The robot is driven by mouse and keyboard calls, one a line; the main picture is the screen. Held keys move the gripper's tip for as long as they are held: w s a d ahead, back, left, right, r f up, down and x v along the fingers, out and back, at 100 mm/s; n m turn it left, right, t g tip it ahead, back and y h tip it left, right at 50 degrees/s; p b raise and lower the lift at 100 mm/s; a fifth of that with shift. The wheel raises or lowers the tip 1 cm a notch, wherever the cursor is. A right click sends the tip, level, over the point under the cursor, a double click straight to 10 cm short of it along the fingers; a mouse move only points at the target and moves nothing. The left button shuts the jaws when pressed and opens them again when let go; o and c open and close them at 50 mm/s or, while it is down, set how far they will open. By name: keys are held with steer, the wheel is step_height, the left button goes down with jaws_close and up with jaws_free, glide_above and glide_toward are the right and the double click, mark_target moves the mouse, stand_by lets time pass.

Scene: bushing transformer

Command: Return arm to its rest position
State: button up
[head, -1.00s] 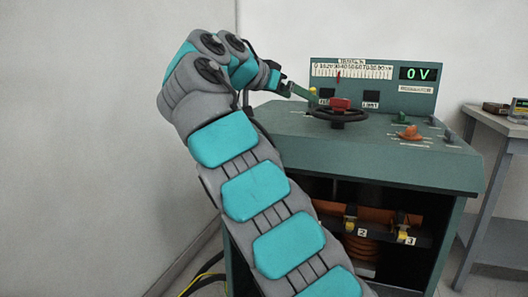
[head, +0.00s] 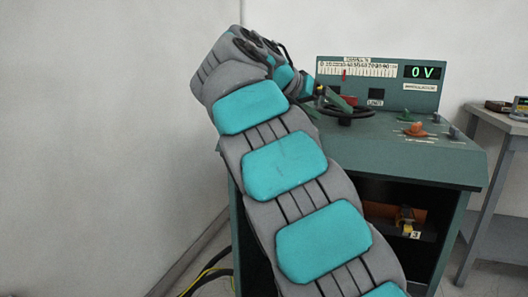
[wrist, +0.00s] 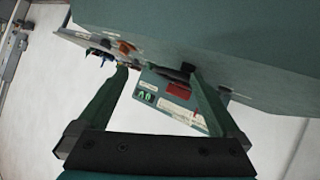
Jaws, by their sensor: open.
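My grey and teal arm reaches up across the middle of the head view and bends at its top towards the console. The green transformer console (head: 420,150) stands behind and right of the arm. It shows tilted in the wrist view (wrist: 240,50), beyond the fingers.
The console's panel has a scale and a display (head: 422,72) reading 0 V. An orange knob (head: 415,129) sits on its top. A grey side table (head: 492,122) stands at the right. Black and yellow cables (head: 208,275) lie on the floor. A bare wall fills the left.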

steer(key=s+d+f+n+g+y, duration=0.2)
steer(key=s+d+f, duration=0.3)
steer(key=s+f, duration=0.4)
steer(key=s+d+f+n+g+y, duration=0.25)
steer(key=s+d+f, duration=0.25)
steer(key=s+f, duration=0.45)
steer(key=s+a+f+n+g+y, duration=0.1)
steer(key=s+a+f+g+y, duration=0.1)
steer(key=s+a+f, duration=0.3)
steer(key=s+a+f+n+g+y, duration=0.1)
steer(key=s+a+f+y, duration=0.3)
steer(key=s+f, duration=1)
steer(key=s+n, duration=0.1)
steer(key=s, duration=0.6)
steer(key=shift+s+a+g, duration=0.15)
steer(key=shift+a+g, duration=0.2)
steer(key=shift+a, duration=0.05)
